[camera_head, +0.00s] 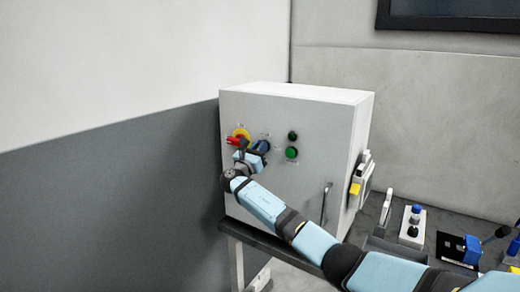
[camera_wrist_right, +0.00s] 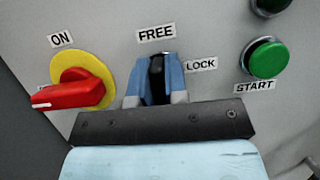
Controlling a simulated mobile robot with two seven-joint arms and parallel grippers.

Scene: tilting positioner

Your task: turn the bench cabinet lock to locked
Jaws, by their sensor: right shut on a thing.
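The bench cabinet (camera_head: 300,115) is a light grey box standing on a dark bench. Its lock is a small black knob (camera_wrist_right: 156,78) on the front face, with a FREE label (camera_wrist_right: 156,32) above it and a LOCK label (camera_wrist_right: 201,65) to its right. The knob stands upright in the right wrist view, in line with FREE. My right gripper (camera_head: 261,147) is at the cabinet front, its blue fingers shut on the knob from both sides, as the right wrist view (camera_wrist_right: 157,82) shows. The fingers hide the knob's sides and my gripper body hides what lies below. My left gripper is not in view.
A red handle (camera_wrist_right: 70,96) on a yellow disc sits close left of the lock. A green START button (camera_wrist_right: 268,58) is to the right, with a darker green lamp (camera_head: 292,135) above. A door handle (camera_head: 325,203) is lower right. Small devices (camera_head: 412,226) stand right on the bench.

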